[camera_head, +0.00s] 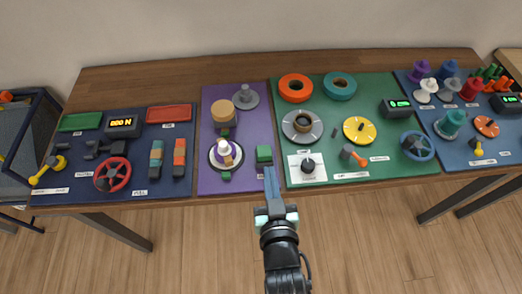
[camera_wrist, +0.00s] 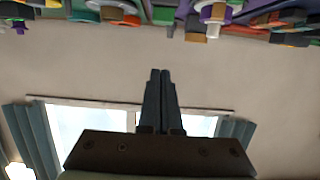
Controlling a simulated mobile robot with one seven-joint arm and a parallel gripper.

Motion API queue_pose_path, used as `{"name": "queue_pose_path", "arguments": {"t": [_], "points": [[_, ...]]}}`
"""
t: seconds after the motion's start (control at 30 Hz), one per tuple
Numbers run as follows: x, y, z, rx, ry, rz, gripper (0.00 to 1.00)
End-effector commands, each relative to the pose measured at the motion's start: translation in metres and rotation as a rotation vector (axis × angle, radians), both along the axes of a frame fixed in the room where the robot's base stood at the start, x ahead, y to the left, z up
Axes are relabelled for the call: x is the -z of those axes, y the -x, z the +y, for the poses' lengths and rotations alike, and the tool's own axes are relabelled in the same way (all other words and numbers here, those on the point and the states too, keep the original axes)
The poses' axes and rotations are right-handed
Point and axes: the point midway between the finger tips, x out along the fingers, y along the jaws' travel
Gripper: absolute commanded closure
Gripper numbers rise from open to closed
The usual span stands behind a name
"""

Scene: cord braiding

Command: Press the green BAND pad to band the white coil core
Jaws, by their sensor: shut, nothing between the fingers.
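On the purple board a green block-like pad (camera_head: 264,153) stands near the right edge; I cannot read its label. The white coil core (camera_head: 224,147), with purple and orange-brown parts, stands upright on a round pale plate (camera_head: 213,160) left of the pad. The core also seems to show upside down in the wrist view (camera_wrist: 213,14). My gripper (camera_head: 269,170) is shut and empty, its fingertips just in front of the green pad, at the board's front edge. I cannot tell whether they touch it. The shut fingers also show in the wrist view (camera_wrist: 160,74).
A tan-topped cylinder (camera_head: 223,112) and a grey post (camera_head: 245,92) stand behind the core. The green board (camera_head: 375,95) on the right holds orange and teal rings, a yellow dial and a black knob (camera_head: 308,166). A dark blue board with a red wheel (camera_head: 113,174) lies left.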

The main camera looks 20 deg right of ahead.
Motion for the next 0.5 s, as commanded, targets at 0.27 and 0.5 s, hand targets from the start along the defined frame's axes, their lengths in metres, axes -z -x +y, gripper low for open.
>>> {"name": "queue_pose_path", "arguments": {"t": [0.27,0.5], "points": [[-0.001,-0.002,0.0,-0.001,0.0,-0.002,1.0],[0.003,-0.026,-0.006,-0.002,0.0,-0.004,1.0]]}}
